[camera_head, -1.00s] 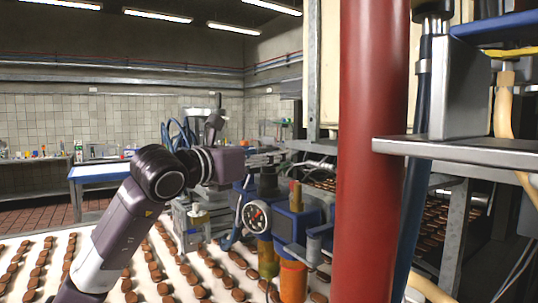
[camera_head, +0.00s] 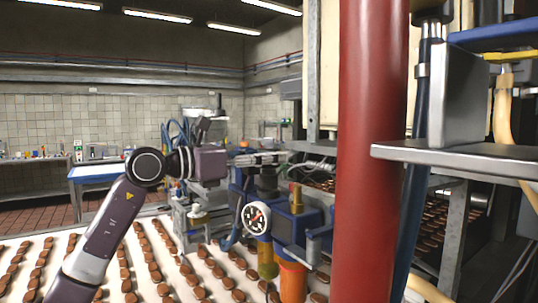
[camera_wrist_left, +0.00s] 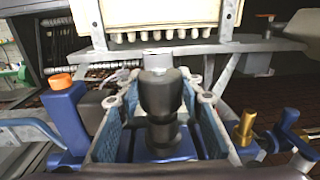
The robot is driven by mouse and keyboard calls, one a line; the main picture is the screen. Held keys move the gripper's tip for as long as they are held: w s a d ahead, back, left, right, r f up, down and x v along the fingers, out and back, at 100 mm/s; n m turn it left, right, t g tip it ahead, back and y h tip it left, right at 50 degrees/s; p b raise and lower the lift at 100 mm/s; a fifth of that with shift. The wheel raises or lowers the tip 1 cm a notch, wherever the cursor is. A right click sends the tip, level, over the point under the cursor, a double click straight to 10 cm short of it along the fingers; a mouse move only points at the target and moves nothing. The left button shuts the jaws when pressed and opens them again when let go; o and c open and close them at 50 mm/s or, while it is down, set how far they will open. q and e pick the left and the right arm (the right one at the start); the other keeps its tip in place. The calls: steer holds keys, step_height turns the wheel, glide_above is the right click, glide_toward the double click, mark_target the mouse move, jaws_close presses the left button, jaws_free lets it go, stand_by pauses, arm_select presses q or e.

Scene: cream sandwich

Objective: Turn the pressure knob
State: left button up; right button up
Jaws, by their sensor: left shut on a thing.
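The black pressure knob (camera_wrist_left: 160,98) stands upright on top of a blue regulator body (camera_head: 290,226). In the head view the knob (camera_head: 266,183) is small and dark, just under my fingers. My left gripper (camera_head: 268,159) comes in level from the left at the knob's height. In the left wrist view its two blue-padded fingers lie on either side of the knob, and it is shut on it. The exact contact on the pads is hard to see. My right gripper is not in view.
A thick red post (camera_head: 369,150) stands close on the right, beside a metal shelf (camera_head: 465,152). A white conveyor (camera_head: 210,276) with rows of brown biscuits runs below. An orange-capped blue fitting (camera_wrist_left: 63,105) and a brass fitting (camera_wrist_left: 244,128) flank the gripper.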

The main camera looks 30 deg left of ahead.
arm_select(q)
steer(key=shift+f+m+g+h, duration=0.1)
steer(key=shift+m+g+h, duration=0.3)
steer(key=shift+h, duration=0.3)
steer(key=o, duration=1.2)
steer(key=shift+v, duration=6)
steer(key=shift+f, duration=0.1)
